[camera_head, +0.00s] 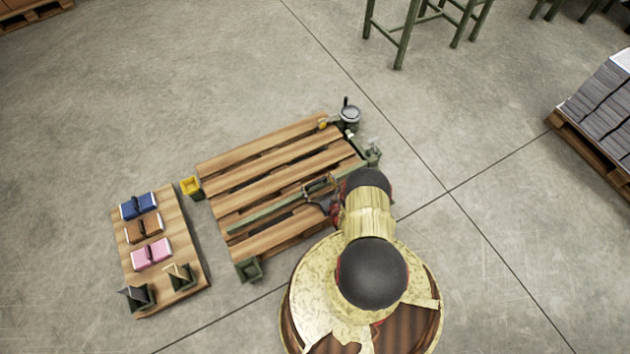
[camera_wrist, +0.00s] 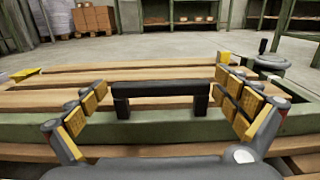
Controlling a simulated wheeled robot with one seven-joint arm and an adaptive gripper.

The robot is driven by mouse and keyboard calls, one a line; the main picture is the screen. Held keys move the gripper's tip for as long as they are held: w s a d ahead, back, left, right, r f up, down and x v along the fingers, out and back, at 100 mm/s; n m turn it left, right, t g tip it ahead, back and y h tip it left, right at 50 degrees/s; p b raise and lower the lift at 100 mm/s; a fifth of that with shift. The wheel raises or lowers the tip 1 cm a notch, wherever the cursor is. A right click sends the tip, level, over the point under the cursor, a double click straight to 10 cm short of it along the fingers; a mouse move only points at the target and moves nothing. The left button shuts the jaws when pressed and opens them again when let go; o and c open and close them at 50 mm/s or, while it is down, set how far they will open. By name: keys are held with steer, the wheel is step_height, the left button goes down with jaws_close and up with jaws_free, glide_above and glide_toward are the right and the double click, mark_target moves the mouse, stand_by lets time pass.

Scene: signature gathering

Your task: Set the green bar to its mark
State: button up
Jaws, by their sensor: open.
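The green bar (camera_head: 270,212) lies across the slatted wooden pallet (camera_head: 262,160), near its lower edge. In the wrist view the bar (camera_wrist: 185,128) runs sideways across the picture. A black handle (camera_wrist: 160,89) stands up on it. My gripper (camera_head: 319,192) is over the bar. In the wrist view my gripper (camera_wrist: 161,86) is open, with one padded finger on each side of the handle and gaps between. Two yellow pieces, one at the left (camera_head: 191,186) and one at the top right (camera_head: 323,122), sit at the pallet's far side; I cannot tell whether they are the mark.
A grey round crank (camera_head: 349,114) stands at the pallet's right corner. A wooden board (camera_head: 190,247) at the left holds blue, brown and pink handled blocks and two dark green holders. Stacked paper (camera_head: 603,108) stands far right.

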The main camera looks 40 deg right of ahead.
steer(key=c, duration=1.5)
steer(key=shift+c, duration=0.2)
